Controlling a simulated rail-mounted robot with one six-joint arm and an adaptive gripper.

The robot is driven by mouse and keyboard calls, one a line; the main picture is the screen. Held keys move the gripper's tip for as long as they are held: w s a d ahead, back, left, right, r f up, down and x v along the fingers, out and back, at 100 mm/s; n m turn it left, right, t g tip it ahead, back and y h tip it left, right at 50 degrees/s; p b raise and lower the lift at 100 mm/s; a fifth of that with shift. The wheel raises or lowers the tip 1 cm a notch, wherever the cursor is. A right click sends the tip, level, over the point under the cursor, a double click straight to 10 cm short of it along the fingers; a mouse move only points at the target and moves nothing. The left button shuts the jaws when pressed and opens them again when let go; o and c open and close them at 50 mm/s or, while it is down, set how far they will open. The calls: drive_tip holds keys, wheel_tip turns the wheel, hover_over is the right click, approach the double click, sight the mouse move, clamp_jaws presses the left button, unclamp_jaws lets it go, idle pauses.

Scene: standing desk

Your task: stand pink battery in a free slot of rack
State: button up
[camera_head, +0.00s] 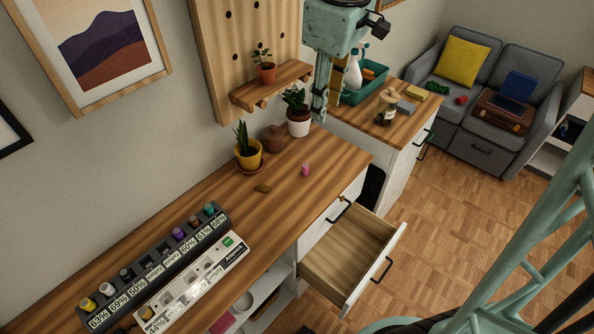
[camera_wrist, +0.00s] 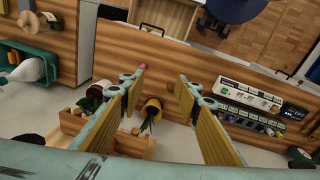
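The pink battery (camera_head: 305,170) stands on the wooden desktop, apart from other things. It also shows in the wrist view (camera_wrist: 143,65), small and partly covered by a finger. The dark rack (camera_head: 168,258) lies along the front left of the desk. It holds several batteries with yellow, white, grey, purple, brown and teal tops. The rack also shows at the right in the wrist view (camera_wrist: 246,121). My gripper (camera_wrist: 158,78) is open and empty, high above the back of the desk; its fingertips are well apart from the pink battery.
A yellow-potted plant (camera_head: 249,154), a white-potted plant (camera_head: 299,122) and a brown pot (camera_head: 275,137) stand along the wall. A small brown piece (camera_head: 263,188) lies nearby. A drawer (camera_head: 352,256) is open in front.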

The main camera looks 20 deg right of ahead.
drive_tip(key=w+f+n, duration=0.3)
drive_tip(key=w+f, duration=0.6)
drive_tip(key=n+g+p, duration=0.2)
drive_tip(key=n, duration=0.2)
hover_over(305, 165)
wheel_tip(305, 165, down, 14)
drive_tip(key=shift+w+d+f, duration=0.1)
drive_tip(key=shift+d, duration=0.1)
drive_tip(key=shift+f+b, duration=0.3)
drive_tip(key=shift+f, duration=4)
drive_tip(key=shift+f, duration=0.1)
drive_tip(key=shift+a+f, duration=0.1)
drive_tip(key=shift+f, duration=2.4)
drive_tip(key=shift+c, duration=0.4)
